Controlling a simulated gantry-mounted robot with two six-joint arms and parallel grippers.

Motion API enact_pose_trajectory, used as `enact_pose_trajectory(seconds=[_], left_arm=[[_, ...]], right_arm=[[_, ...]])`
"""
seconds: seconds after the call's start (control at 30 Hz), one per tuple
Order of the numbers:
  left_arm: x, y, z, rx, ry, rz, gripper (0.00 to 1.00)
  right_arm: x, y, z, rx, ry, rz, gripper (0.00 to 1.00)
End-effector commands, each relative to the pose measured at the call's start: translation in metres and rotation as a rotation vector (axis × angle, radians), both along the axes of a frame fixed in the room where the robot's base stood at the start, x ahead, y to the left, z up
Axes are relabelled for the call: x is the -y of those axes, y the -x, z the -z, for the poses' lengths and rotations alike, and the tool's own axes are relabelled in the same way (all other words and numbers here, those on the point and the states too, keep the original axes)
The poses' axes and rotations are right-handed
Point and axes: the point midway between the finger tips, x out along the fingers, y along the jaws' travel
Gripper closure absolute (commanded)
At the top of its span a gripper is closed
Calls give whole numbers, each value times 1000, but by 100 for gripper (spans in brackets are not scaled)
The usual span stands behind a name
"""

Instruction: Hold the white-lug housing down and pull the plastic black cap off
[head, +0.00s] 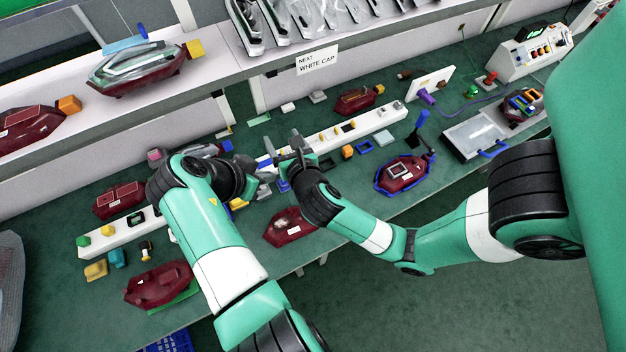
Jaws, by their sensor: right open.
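Several dark red lamp housings lie on the green bench; I cannot tell which has the white lug. One housing (290,228) lies just below the grippers, partly behind my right arm. Another housing (403,172) with a grey-white square part sits in a blue frame at right. My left gripper (267,184) is over the middle of the bench; its jaws are too small to read. My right gripper (294,148) is open, just above the left one, over the white rail. I cannot make out the black cap; the area between the grippers is partly hidden.
A white rail (368,126) with small coloured parts crosses the bench. More housings lie at left (158,286) and back (357,101). A shelf sign (317,61) reads "NEXT: WHITE CAP". A tray (474,135) and control box (534,53) stand at right.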

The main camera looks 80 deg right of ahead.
Motion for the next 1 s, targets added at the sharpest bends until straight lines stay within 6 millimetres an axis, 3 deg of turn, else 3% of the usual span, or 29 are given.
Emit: enact_pose_trajectory(seconds=[0.03, 0.1, 0.2, 0.3, 0.4, 0.57, 0.77, 1.0], left_arm=[[0, 0, 0, 0, 0, 0, 100], [0, 0, 0, 0, 0, 0, 100], [0, 0, 0, 0, 0, 0, 100], [0, 0, 0, 0, 0, 0, 100], [0, 0, 0, 0, 0, 0, 100], [0, 0, 0, 0, 0, 0, 100], [0, 0, 0, 0, 0, 0, 100], [0, 0, 0, 0, 0, 0, 100]], right_arm=[[-6, 13, 32, -57, -100, 12, 25], [-24, 27, 73, -160, -236, 7, 25], [-53, 50, 120, -315, -399, -17, 25], [-78, 73, 150, -440, -521, -42, 25], [-95, 89, 166, -521, -595, -59, 25], [-105, 97, 174, -563, -633, -71, 25], [-101, 95, 183, -563, -632, -68, 25], [-87, 85, 226, -565, -628, -64, 25]])
